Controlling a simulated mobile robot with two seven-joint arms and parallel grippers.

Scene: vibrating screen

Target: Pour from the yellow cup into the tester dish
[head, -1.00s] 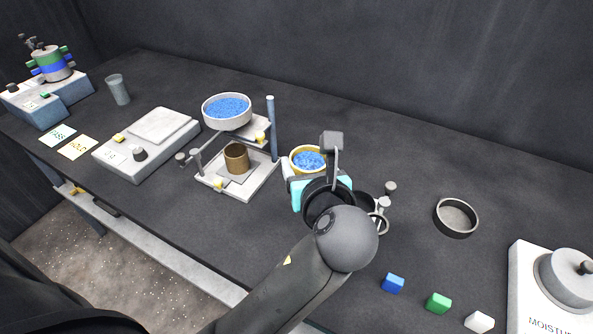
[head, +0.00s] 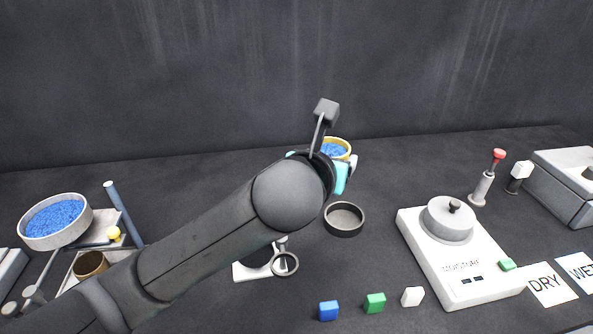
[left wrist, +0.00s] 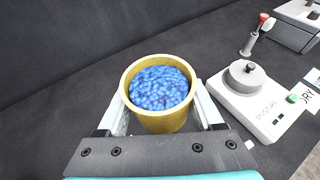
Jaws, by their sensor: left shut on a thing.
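The yellow cup (left wrist: 162,122), full of blue granules (left wrist: 158,88), sits upright between the fingers of my left gripper in the left wrist view. In the head view the cup (head: 346,145) shows only partly behind my left gripper (head: 338,165), which is shut on it. An empty dark round dish (head: 343,226) stands on the table, nearer and below the cup in the head view. The moisture tester (head: 462,268) is to its right, with a grey round lidded part (head: 448,222) on top. My right gripper is not in view.
A bowl of blue granules (head: 55,222) on a stand and a brown cup (head: 91,264) are at the left. Blue (head: 328,311), green (head: 374,303) and white (head: 412,297) blocks lie in front. A red-topped lever (head: 485,185) stands behind the tester.

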